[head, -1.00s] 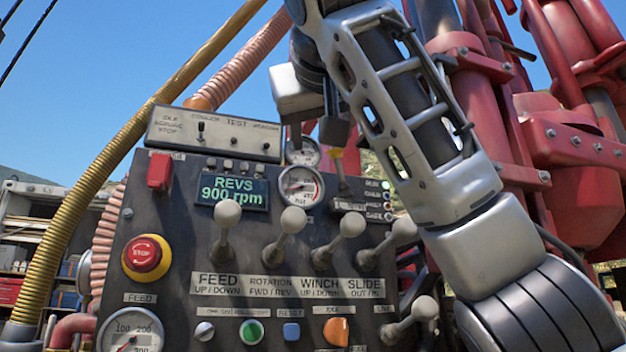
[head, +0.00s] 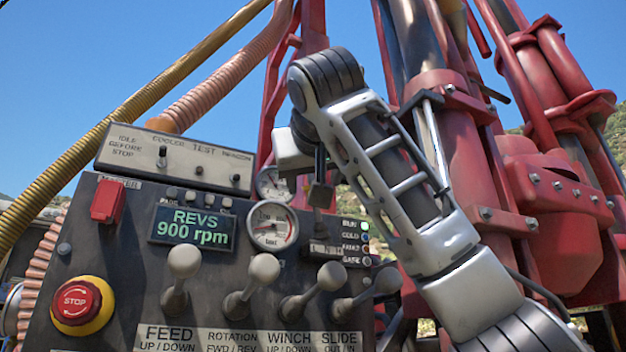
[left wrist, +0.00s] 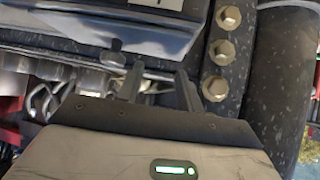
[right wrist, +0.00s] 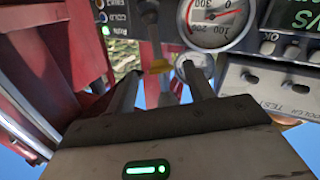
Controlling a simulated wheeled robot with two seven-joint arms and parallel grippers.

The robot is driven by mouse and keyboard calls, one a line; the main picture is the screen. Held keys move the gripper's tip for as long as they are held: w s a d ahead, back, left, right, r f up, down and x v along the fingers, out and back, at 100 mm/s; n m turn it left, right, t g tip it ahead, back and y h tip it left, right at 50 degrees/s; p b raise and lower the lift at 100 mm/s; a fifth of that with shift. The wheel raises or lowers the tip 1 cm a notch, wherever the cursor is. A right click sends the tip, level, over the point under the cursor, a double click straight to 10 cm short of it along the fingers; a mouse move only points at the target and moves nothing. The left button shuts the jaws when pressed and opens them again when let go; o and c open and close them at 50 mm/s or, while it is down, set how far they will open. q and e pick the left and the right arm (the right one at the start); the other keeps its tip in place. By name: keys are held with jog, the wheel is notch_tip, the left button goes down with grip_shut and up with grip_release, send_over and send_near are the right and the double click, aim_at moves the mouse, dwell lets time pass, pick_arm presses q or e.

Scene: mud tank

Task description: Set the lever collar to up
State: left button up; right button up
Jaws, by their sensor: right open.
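In the head view the lever's lower stem (head: 318,224) rises from the panel's right side, and my gripper hides the collar. My right gripper (head: 318,196) is at the lever from above. In the right wrist view its fingers (right wrist: 163,82) are apart, with the collar between or just beyond their tips; contact cannot be told. My left gripper (left wrist: 155,78) is open and empty, low by dark metal parts, and is not in the head view.
Several ball-topped levers (head: 263,270) stand in front of the lever. A pressure gauge (head: 272,226) is close at its left and a column of indicator lights (head: 364,243) at its right. A red emergency stop (head: 76,302) is at lower left. Red machinery (head: 545,190) rises at right.

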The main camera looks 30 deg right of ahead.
aim_at(311, 178)
pick_arm(q)
jog(key=shift+w+a+r+p, duration=0.3)
jog(key=shift+w+r+p, duration=0.05)
jog(key=shift+r+p, duration=0.25)
pick_arm(e)
jog(key=x, duration=0.4)
jog(key=shift+w, duration=0.15)
pick_arm(q)
jog(key=shift+f, duration=0.1)
jog(key=shift+s, duration=0.1)
pick_arm(e)
grip_shut()
pick_arm(q)
jog(key=shift+s+d+f, duration=0.1)
jog(key=shift+d, duration=0.1)
pick_arm(e)
jog(key=shift+s+a+r, duration=0.2)
jog(key=shift+s+r, duration=0.1)
jog(key=shift+r, duration=0.45)
grip_release()
jog(key=shift+a, duration=0.1)
